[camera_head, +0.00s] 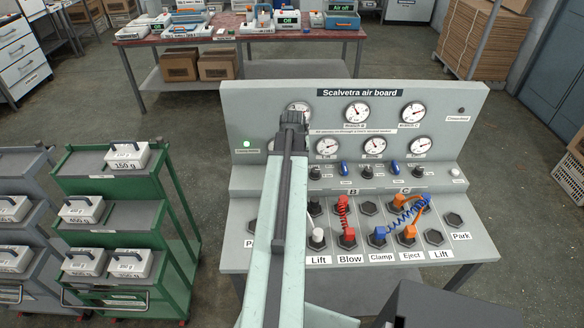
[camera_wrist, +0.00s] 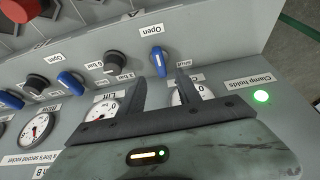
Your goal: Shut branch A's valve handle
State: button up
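Branch A's valve handle is the blue handle (camera_wrist: 158,61) nearest the Clamp holds lamp in the wrist view, where the panel appears upside down. It stands nearly upright in the picture, below an Open label (camera_wrist: 151,30) and left of a partly covered Shut label (camera_wrist: 183,63). My gripper (camera_wrist: 162,68) is open, its two dark fingers on either side of the handle in this view. I cannot tell whether they touch it. In the head view my gripper (camera_head: 293,118) and arm cover this handle.
Two more blue handles (camera_head: 344,167) (camera_head: 394,166) stand to the right in the head view. Dark knobs (camera_wrist: 37,83) and gauges (camera_head: 357,113) sit close by. The Clamp holds lamp (camera_wrist: 261,96) glows green. Red, blue and orange hoses (camera_head: 407,214) occupy the lower deck.

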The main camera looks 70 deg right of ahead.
jog(key=b+x, duration=0.6)
jog(key=x, duration=0.1)
jog(key=shift+f, duration=0.2)
jog(key=shift+r, duration=0.1)
grip_shut()
